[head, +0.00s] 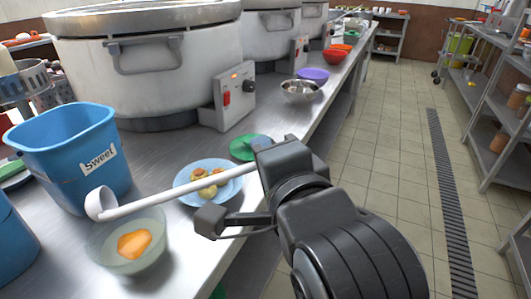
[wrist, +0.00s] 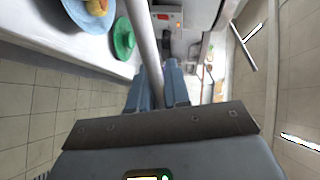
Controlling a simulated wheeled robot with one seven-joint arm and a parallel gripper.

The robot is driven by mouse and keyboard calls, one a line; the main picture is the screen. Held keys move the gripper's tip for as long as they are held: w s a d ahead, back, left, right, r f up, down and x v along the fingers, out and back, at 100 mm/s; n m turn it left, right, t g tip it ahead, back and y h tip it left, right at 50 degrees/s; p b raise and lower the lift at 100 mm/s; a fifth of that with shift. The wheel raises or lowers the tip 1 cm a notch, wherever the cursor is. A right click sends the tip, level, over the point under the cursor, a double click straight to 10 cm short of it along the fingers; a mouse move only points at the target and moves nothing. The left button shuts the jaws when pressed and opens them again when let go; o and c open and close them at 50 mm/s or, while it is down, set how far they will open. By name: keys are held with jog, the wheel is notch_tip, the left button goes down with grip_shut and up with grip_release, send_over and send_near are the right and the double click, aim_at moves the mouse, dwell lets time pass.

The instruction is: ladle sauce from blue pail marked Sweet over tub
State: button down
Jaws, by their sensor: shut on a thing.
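My gripper (head: 236,183) is shut on the handle of a white ladle (head: 180,190); the handle also shows between its fingers in the wrist view (wrist: 144,35). The ladle's bowl (head: 98,204) is at the far left end, above the back left rim of a clear tub (head: 105,250). I cannot tell whether the ladle holds sauce. An orange patch (head: 134,244) lies in the tub. The blue pail marked Sweet (head: 65,150) stands upright just behind the tub; its inside bottom is hidden.
A blue plate of food (head: 228,190) lies right of the tub, with a green dish (head: 243,150) behind it. Large stockpots (head: 140,75) line the counter's back. Another blue container (head: 10,245) is at the left edge. Metal and coloured bowls (head: 301,91) stand farther along.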

jog(key=shift+r, duration=0.1)
dwell(0.5)
notch_tip(320, 180, up, 6)
jog(key=p, duration=0.5)
dwell(0.4)
